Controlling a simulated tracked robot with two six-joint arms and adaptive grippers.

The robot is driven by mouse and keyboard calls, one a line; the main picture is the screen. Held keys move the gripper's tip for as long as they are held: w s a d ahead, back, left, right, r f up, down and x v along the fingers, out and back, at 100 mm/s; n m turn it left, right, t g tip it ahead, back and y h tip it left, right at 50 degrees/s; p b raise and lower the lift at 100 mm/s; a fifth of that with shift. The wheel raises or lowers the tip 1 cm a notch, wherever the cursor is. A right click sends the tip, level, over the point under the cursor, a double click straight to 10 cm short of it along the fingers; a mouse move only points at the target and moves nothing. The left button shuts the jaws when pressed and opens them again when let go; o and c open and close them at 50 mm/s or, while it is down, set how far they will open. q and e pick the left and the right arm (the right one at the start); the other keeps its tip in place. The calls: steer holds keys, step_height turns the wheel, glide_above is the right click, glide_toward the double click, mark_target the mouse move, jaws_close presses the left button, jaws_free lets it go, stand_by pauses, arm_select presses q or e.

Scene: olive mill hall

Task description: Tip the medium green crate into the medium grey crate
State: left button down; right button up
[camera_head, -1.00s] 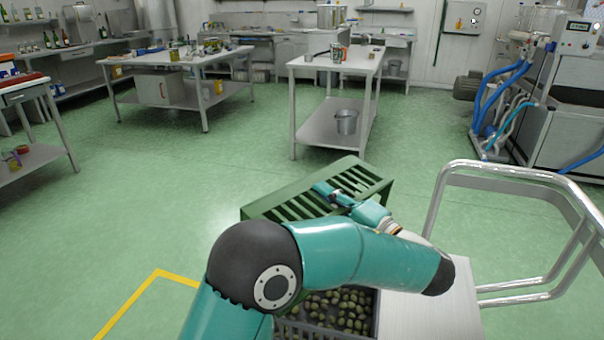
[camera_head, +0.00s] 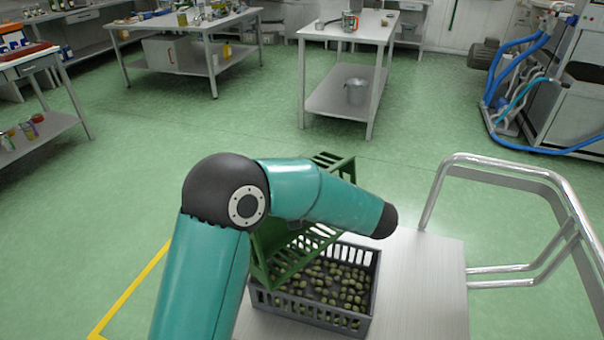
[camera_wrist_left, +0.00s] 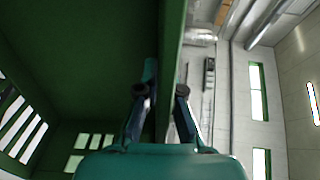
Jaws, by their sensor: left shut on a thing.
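The green crate (camera_head: 274,266) is slatted and held steeply tilted over the left part of the grey crate (camera_head: 372,290). My left arm covers much of it in the head view. The grey crate sits upright on the metal cart top, with many olives (camera_head: 335,285) over its floor. In the left wrist view, my left gripper (camera_wrist_left: 163,92) is shut on the wall of the green crate (camera_wrist_left: 172,45), one finger on each side. The inside that shows there is dark, and I see no olives in it. My right gripper is not in view.
The cart top (camera_head: 425,290) is bare to the right of the grey crate. A bent metal cart handle (camera_head: 480,160) rises at the right. A steel table (camera_head: 345,28) with a bucket (camera_head: 356,92) below stands farther back. The green floor between is clear.

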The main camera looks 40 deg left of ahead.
arm_select(q)
steer(key=shift+w+a+g+h+p, duration=0.65)
steer(key=shift+a+h+p, duration=2.85)
steer(key=shift+p, duration=3.45)
steer(key=shift+a+f+g+h+p, duration=0.4)
steer(key=shift+a+f+h+p, duration=0.8)
steer(key=shift+f+h, duration=1.65)
steer(key=shift+a+f+g+h+p, duration=0.35)
steer(key=shift+a+f+h+p, duration=0.8)
steer(key=shift+f, duration=2.95)
steer(key=shift+h, duration=0.3)
steer(key=shift+w+d+r, duration=0.15)
steer(key=shift+d+r, duration=0.05)
steer(key=shift+r, duration=0.85)
steer(key=shift+w+d+r, duration=0.15)
steer(key=shift+d+r, duration=0.05)
steer(key=shift+r, duration=0.8)
